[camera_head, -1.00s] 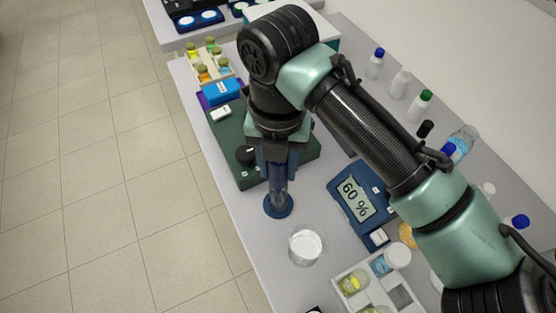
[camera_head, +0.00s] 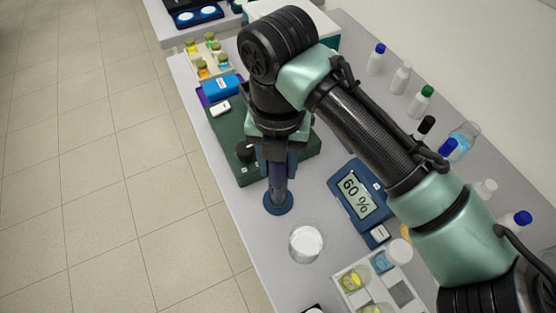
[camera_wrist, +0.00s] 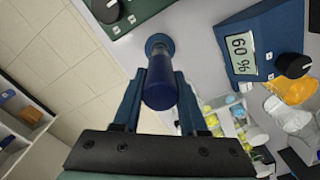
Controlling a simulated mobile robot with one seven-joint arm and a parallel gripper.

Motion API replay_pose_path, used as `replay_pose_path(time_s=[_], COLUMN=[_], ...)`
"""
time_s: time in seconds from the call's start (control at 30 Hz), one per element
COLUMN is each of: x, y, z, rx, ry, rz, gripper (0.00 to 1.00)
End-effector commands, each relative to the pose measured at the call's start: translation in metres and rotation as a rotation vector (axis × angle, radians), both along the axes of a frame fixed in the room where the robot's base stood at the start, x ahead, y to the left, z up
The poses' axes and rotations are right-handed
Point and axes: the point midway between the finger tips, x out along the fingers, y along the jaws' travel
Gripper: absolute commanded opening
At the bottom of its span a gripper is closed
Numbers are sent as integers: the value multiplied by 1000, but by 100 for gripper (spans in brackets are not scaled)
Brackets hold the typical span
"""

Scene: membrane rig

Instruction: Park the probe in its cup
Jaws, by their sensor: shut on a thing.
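The dark blue probe (camera_wrist: 160,88) is between the two fingers of my gripper (camera_wrist: 160,82) in the wrist view, and the gripper is shut on it. In the head view the probe (camera_head: 278,180) stands about upright under my gripper (camera_head: 279,160). Its lower part is in line with the cup, which has a round blue foot (camera_head: 278,208) on the bench. The cup (camera_wrist: 157,41) also shows beyond the probe in the wrist view. The probe appears to be down inside the cup's clear tube; its tip is hidden.
A glass beaker (camera_head: 306,242) with pale contents stands just in front of the cup. A blue meter (camera_head: 357,200) reading 60 % lies to the right. A dark green unit (camera_head: 225,128) is behind. A vial rack (camera_head: 348,273) is at front right.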

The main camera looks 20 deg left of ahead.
Motion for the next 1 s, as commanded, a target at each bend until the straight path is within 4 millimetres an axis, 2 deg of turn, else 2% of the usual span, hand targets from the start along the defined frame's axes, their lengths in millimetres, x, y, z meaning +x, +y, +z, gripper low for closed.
replay_pose_path(time_s=[0.03, 0.2, 0.5, 0.63, 0.77, 1.0], x=[0, 0, 0, 0, 1, 1], y=[0, 0, 0, 0, 1, 0], z=[0, 0, 0, 10, 33, 89], rx=[0, 0, 0, 0, 1, -2], ry=[0, 0, 0, 0, -4, -4], rz=[0, 0, 0, 0, 2, 0], gripper=[45, 76, 77, 77, 77, 77])
